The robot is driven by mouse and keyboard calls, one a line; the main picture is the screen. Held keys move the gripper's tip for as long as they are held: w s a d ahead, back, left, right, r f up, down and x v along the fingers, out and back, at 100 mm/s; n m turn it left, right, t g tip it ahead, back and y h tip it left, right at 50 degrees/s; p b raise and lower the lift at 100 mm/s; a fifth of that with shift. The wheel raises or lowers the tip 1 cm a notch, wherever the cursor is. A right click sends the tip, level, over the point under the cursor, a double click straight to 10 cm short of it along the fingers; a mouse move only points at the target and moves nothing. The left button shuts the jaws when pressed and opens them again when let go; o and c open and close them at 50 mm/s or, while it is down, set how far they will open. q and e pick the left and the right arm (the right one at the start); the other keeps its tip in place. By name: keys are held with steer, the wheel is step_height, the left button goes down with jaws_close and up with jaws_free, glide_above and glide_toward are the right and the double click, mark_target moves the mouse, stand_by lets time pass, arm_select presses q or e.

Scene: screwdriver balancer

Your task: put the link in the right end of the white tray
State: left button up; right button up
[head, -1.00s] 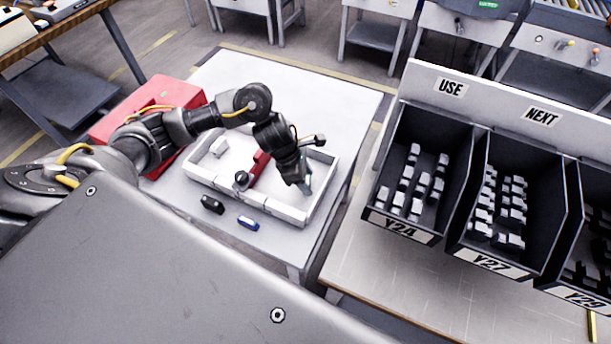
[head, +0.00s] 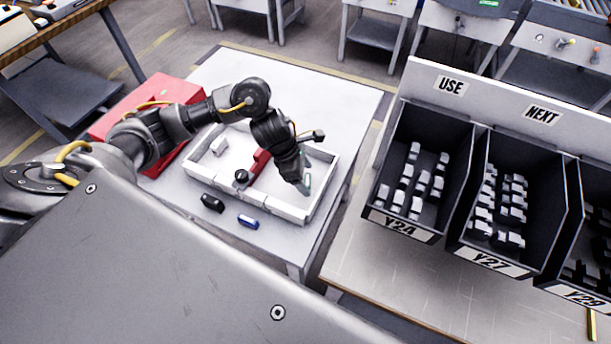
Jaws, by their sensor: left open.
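The white tray (head: 262,207) lies on the white table, with low walls and a bare floor in places. My left gripper (head: 304,184) points down at the right end of the tray, with its jaws apart. Its wrist and fingers cover part of that end, and I cannot make out a link between or under them. A small pale block (head: 219,146) sits in the left end of the tray; I cannot tell whether it is a link. A red piece (head: 259,163) with a black round knob (head: 241,176) lies in the middle. My right gripper is not in view.
A black item (head: 212,203) and a blue item (head: 248,222) lie in front of the tray. A red case (head: 120,117) is behind my left arm. Dark bins of small pale and dark parts, one labelled Y24 (head: 393,228), stand at the right. The table's back is clear.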

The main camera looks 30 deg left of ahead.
arm_select(q)
steer(key=v, duration=1)
steer(key=shift+r, duration=0.4)
steer(key=shift+s+a, duration=0.15)
steer(key=shift+a, duration=0.05)
